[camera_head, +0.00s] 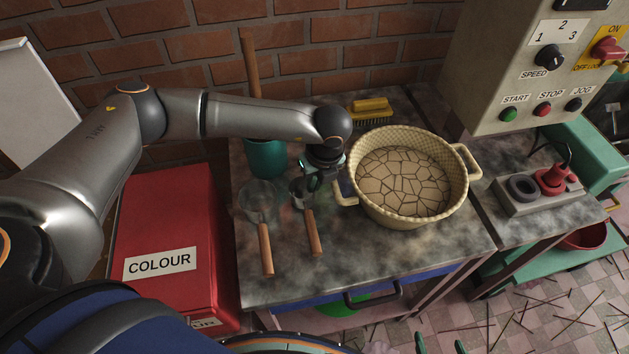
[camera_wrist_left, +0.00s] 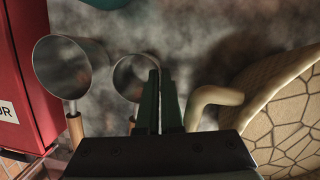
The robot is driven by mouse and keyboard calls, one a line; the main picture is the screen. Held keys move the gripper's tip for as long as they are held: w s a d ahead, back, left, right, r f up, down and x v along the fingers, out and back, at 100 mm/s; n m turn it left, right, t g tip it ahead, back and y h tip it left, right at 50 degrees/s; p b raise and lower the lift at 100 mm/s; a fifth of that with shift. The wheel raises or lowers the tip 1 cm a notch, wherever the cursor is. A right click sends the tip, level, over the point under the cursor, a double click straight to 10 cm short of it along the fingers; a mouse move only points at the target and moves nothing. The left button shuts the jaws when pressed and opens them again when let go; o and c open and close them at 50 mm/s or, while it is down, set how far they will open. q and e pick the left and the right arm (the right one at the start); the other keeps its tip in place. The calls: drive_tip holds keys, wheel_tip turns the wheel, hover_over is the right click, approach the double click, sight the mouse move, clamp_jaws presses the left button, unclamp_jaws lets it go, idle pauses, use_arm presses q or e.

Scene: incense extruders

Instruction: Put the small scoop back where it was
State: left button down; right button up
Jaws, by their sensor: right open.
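The small scoop (camera_head: 312,231) has a metal cup and a wooden handle. It is on or just above the table, right of the larger scoop (camera_head: 266,249). My left gripper (camera_head: 314,184) is at its cup, with the fingers pointing down. In the left wrist view, the two dark fingers (camera_wrist_left: 161,95) are close together at the right side of the small scoop's cup (camera_wrist_left: 130,78), and look shut on its wall. The larger scoop's cup (camera_wrist_left: 62,66) is to the left. My right gripper (camera_head: 440,344) shows only its green fingertips at the bottom edge, apart and empty.
A cream basin (camera_head: 455,200) with cracked brown contents stands close right of my left gripper. A teal pot (camera_head: 265,160) and a yellow brush (camera_head: 371,106) are behind. The red COLOUR box (camera_head: 190,220) is on the left. The table front (camera_head: 370,265) is clear.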

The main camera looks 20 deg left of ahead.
use_arm(q)
drive_tip(key=shift+f+b, duration=0.6)
drive_tip(key=shift+f, duration=0.05)
drive_tip(key=c, duration=1)
unclamp_jaws()
drive_tip(key=shift+r, duration=0.1)
